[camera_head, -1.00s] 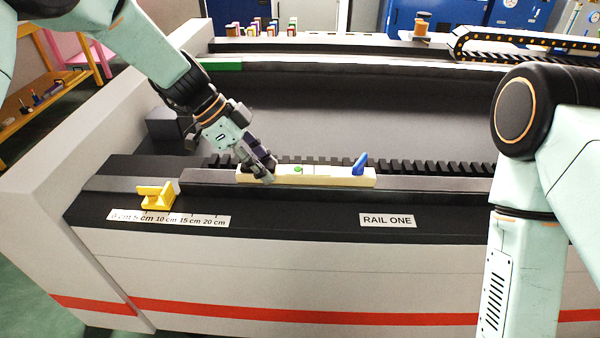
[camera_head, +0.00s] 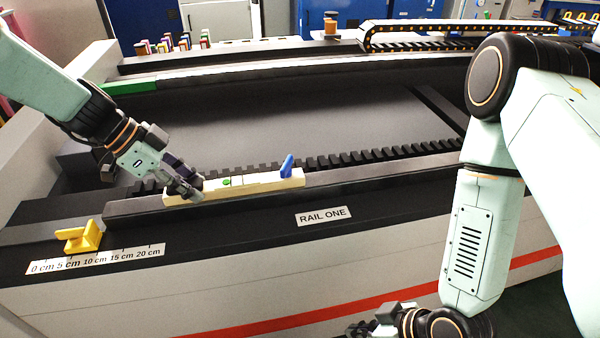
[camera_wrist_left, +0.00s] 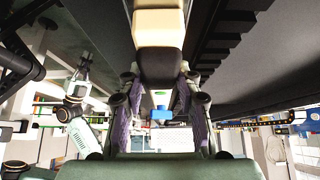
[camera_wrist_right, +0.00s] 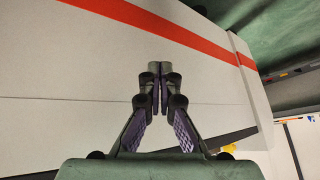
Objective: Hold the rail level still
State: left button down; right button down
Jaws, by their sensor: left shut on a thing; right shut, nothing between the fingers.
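The rail level (camera_head: 265,182) is a long cream bar with a green vial and a blue lever (camera_head: 287,166) near its right end. It lies along the dark rail beside the toothed rack. My left gripper (camera_head: 196,190) is shut on its left part. In the left wrist view the cream level (camera_wrist_left: 158,25) runs up from between the fingers (camera_wrist_left: 157,92). My right gripper (camera_head: 372,330) hangs low in front of the machine, partly cut off by the lower edge. In the right wrist view its fingertips (camera_wrist_right: 159,68) meet with nothing between them.
A yellow stop (camera_head: 80,238) sits on the rail's left, above a centimetre scale (camera_head: 95,259). A "RAIL ONE" label (camera_head: 323,215) is on the front. Several small coloured items (camera_head: 172,44) stand at the back left. The rail right of the level is clear.

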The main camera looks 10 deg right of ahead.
jog(key=w+a+r+n+t+y, duration=0.2)
jog(key=w+r+n+t+y, duration=0.1)
jog(key=w+r+n, duration=0.3)
jog(key=n+t+y, duration=0.2)
jog(key=n+y, duration=0.4)
jog(key=n, duration=0.5)
send_near(287, 171)
jog(key=s+d+f, duration=0.2)
jog(key=s+d, duration=0.1)
jog(key=d+n, duration=0.1)
jog(key=n, duration=0.1)
jog(key=d+r+n+y, duration=0.1)
jog(key=d+n, duration=0.1)
jog(key=n, duration=0.1)
jog(key=shift+w+d+r+n+g, duration=0.1)
jog(key=shift+w+r+n+g, duration=0.05)
jog(key=shift+r+n+g, duration=0.2)
jog(key=shift+d+n+g+y, duration=0.25)
jog(key=shift+n+y, duration=0.15)
jog(key=shift+n, duration=0.15)
jog(key=shift+x, duration=7)
jog(key=shift+f, duration=0.15)
